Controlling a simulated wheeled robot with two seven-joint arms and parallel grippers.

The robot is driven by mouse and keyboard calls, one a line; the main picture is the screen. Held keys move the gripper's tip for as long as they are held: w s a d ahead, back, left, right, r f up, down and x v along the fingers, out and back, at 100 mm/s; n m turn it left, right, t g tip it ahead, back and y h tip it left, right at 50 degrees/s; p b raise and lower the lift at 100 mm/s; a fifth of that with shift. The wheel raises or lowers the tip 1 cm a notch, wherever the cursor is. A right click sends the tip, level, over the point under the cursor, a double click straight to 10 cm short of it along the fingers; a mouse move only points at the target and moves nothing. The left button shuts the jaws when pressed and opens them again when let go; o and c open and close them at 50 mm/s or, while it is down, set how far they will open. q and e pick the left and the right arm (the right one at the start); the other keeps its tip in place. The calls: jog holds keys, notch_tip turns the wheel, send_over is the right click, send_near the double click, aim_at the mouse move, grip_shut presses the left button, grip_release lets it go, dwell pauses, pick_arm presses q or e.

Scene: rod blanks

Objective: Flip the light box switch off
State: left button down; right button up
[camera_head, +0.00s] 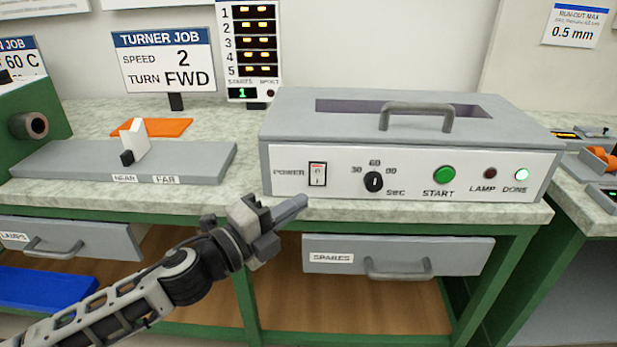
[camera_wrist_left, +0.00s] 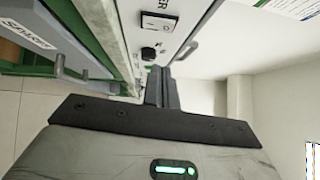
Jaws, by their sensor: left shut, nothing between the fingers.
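The light box (camera_head: 400,140) is a grey box with a white front panel and a handle on top, standing on the bench. Its power switch (camera_head: 317,174) is a white rocker with a red mark at the panel's left end; the switch also shows in the left wrist view (camera_wrist_left: 158,22). My left gripper (camera_head: 292,208) is shut and empty, in front of the panel and a little below the switch, apparently apart from it. The gripper's closed fingers also show in the left wrist view (camera_wrist_left: 160,88). My right gripper is not in view.
The panel also has a timer knob (camera_head: 373,182), a green START button (camera_head: 444,175), a dark LAMP light (camera_head: 490,173) and a lit DONE light (camera_head: 522,174). A SPARES drawer (camera_head: 460,257) lies under the bench edge. A grey NEAR/FAR slide base (camera_head: 70,160) stands left.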

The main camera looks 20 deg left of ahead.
aim_at(318, 176)
pick_arm(q)
jog(key=shift+w+d+r, duration=0.15)
jog(key=shift+w+r, duration=0.05)
jog(key=shift+w, duration=1.45)
jog(key=shift+w+d+r, duration=0.1)
jog(key=shift+w+r, duration=0.05)
jog(key=shift+w, duration=1.5)
jog(key=shift+p, duration=0.35)
